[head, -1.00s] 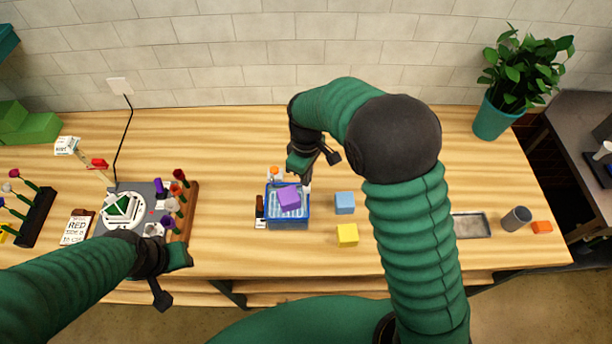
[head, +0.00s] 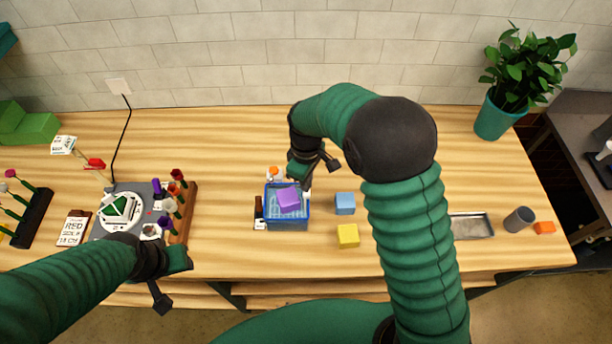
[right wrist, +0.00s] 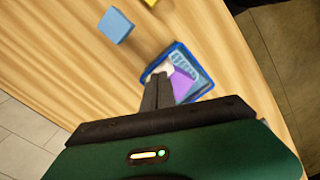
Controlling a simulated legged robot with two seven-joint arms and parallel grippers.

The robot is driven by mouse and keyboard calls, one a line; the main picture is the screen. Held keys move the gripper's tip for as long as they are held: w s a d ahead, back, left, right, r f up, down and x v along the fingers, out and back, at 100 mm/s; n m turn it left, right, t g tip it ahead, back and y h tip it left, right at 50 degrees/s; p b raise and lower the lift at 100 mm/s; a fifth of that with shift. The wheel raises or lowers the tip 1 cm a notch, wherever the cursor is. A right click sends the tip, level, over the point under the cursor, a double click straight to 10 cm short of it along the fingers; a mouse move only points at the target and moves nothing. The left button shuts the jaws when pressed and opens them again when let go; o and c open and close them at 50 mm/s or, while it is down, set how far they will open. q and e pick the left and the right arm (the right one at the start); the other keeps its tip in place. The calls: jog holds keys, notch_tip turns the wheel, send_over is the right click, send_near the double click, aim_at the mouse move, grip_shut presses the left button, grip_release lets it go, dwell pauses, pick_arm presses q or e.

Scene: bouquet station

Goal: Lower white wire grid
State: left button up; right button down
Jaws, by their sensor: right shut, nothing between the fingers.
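A blue bin (head: 288,226) stands on the wooden table at the middle. A pale grid (head: 275,212), whitish to light blue, shows inside it, with a purple block (head: 289,197) on or over it. The bin (right wrist: 207,87), the pale grid (right wrist: 185,58) and the purple block (right wrist: 182,84) also show in the right wrist view. My right gripper (head: 306,186) is shut and empty, its tips at the bin's back right in the head view; I cannot tell if they touch the grid. My left gripper (head: 168,283) hangs near the table's front edge; its fingertips are unclear.
A light blue block (head: 345,203) and a yellow block (head: 348,236) stand right of the bin. A brown-black item (head: 259,208) is close on its left. Flowers in a wooden rack (head: 188,215) and a round white plate (head: 122,212) are at left.

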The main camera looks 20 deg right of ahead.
jog(key=shift+f, duration=0.1)
jog(key=shift+f+b, duration=0.5)
jog(key=shift+f, duration=0.25)
notch_tip(320, 180, up, 5)
jog(key=p, duration=0.4)
jog(key=shift+r, duration=0.15)
